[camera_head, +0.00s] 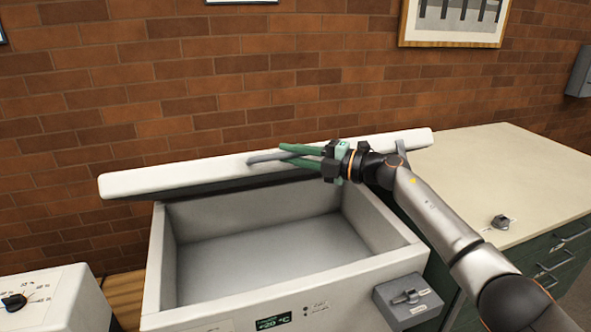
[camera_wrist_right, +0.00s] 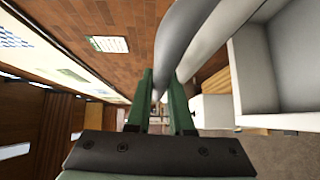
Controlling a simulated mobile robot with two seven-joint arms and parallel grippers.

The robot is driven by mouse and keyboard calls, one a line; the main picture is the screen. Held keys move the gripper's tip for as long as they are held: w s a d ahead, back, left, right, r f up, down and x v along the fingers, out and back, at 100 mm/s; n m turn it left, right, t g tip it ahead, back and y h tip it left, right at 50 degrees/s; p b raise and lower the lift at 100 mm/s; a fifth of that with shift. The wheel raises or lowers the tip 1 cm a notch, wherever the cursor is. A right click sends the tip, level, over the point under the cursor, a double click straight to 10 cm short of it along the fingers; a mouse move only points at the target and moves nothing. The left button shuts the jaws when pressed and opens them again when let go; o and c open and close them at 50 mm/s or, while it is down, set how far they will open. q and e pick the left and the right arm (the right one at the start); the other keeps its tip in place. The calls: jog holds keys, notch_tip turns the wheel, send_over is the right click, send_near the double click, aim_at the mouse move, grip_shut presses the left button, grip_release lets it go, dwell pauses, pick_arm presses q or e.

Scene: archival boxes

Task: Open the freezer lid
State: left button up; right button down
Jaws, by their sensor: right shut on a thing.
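The freezer (camera_head: 285,268) is a white chest with a grey, empty-looking inside. Its white lid (camera_head: 165,180) is raised and tilted up above the back of the chest, so the opening shows. A grey handle (camera_head: 270,156) runs along the lid's edge. My right gripper (camera_head: 290,155) reaches in from the right and is shut on the handle, its green fingers around it. In the right wrist view the grey handle (camera_wrist_right: 178,40) passes between the fingers, and the freezer's inside (camera_wrist_right: 255,70) shows at the right. My left gripper is not in view.
A beige counter (camera_head: 480,175) with green drawers stands right of the freezer, with a small dark knob-like object (camera_head: 500,221) on it. A white device with a dial (camera_head: 45,298) is at the lower left. A brick wall (camera_head: 250,80) with framed pictures stands behind.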

jog(key=shift+w+a+r, duration=0.1)
jog(key=shift+w+r, duration=0.4)
jog(key=shift+r, duration=0.25)
jog(key=c, duration=0.8)
grip_release()
jog(key=shift+f, duration=0.1)
jog(key=shift+s+d, duration=0.15)
jog(key=shift+d, duration=0.3)
jog(key=b+v, duration=0.1)
jog(key=v, duration=1)
jog(key=shift+s+d, duration=0.2)
jog(key=shift+c, duration=0.2)
